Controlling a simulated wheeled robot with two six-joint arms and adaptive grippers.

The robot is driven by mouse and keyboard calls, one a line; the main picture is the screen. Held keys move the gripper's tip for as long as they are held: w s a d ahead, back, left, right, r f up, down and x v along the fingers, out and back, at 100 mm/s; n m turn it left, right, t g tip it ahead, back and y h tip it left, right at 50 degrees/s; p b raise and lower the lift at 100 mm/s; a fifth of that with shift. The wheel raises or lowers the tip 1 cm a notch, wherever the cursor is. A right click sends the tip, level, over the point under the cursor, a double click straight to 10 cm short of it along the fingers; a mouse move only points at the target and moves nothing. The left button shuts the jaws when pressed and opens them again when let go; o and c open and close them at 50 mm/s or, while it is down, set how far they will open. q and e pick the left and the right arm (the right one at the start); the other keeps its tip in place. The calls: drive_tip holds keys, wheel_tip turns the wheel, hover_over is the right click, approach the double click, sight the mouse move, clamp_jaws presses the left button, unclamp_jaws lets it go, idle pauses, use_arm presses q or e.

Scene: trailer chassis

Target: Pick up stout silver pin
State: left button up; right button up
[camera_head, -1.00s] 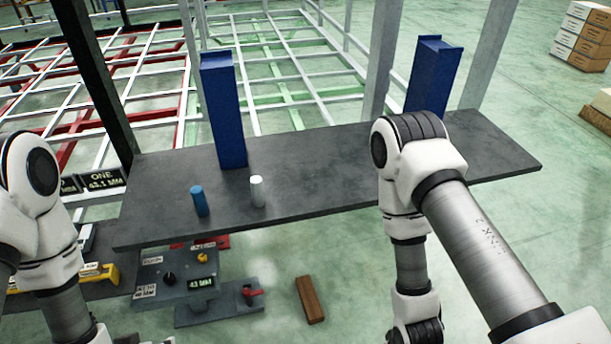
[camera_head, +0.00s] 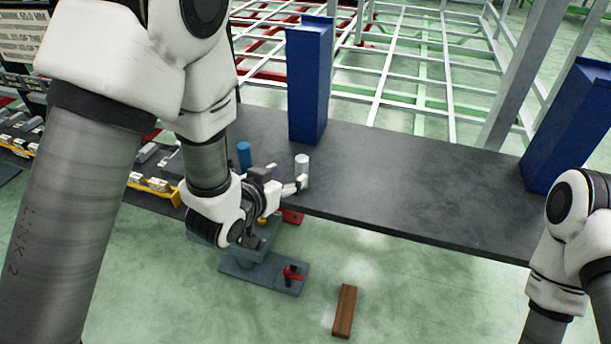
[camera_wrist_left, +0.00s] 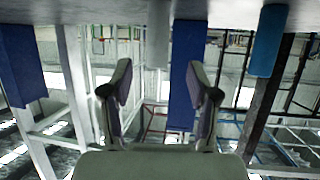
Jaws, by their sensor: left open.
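The stout silver pin (camera_head: 302,164) stands upright near the front edge of the dark grey shelf, right of a blue pin (camera_head: 244,154). My left gripper (camera_head: 288,186) is open and empty, with its fingers close to the silver pin's front side. In the left wrist view, which looks upside down, the silver pin (camera_wrist_left: 158,34) hangs from the top, roughly in line with the gap between the open fingers (camera_wrist_left: 159,88). The blue pin (camera_wrist_left: 267,42) is off to the right there. I cannot tell whether a finger touches the silver pin. My right gripper is out of view.
A blue upright block (camera_head: 308,85) stands on the shelf (camera_head: 410,185) behind the pins, and another (camera_head: 572,125) at its right end. Between them the shelf is clear. A tool stand with a red knob (camera_head: 291,274) sits below, and a brown block (camera_head: 344,310) lies on the floor.

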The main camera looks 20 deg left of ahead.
sight(299, 168)
use_arm(q)
drive_tip(key=x, duration=0.7)
drive_tip(key=shift+w+d+p, duration=0.25)
drive_tip(key=shift+w+p, duration=0.05)
drive_tip(key=shift+p, duration=0.05)
clamp_jaws()
